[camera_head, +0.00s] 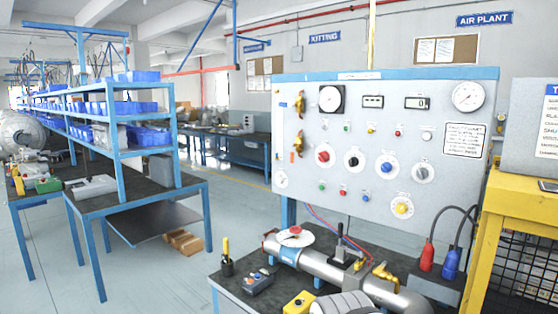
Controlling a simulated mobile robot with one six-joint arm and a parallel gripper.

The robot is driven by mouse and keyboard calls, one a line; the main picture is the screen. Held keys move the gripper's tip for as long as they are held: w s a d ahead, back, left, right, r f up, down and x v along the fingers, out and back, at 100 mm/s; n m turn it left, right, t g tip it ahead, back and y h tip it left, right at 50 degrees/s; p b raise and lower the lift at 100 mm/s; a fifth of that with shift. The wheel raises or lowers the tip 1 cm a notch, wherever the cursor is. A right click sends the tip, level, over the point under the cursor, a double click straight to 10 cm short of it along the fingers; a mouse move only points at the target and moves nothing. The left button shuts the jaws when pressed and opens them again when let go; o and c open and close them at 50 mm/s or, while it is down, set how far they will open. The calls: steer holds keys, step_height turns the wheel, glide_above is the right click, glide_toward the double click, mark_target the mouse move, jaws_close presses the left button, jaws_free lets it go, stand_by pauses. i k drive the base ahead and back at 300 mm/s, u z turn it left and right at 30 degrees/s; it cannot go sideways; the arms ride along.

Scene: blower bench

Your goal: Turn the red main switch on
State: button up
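The upright grey control panel (345,200) stands at the back of the bench, right of centre. A red rotary knob (323,156) on a round pale plate sits at the left of its middle row and looks like the red main switch. Its pointer position is too small to read. Right of it are a black knob (354,161), a blue knob (387,168) and a dark grey knob (422,172). A yellow knob (402,208) is lower down. My gripper is not in view.
On the bench before the panel lie a silver pipe assembly (325,268) with a red-centred disc (295,236), a small button box (258,283) and a yellow box (299,303). Red (427,257) and blue (450,265) plugs stand right, by a yellow frame (520,205). Open floor (225,215) lies left.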

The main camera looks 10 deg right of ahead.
mark_target(323, 156)
steer(key=z, duration=0.15)
steer(key=i, duration=0.95)
steer(key=u, duration=0.1)
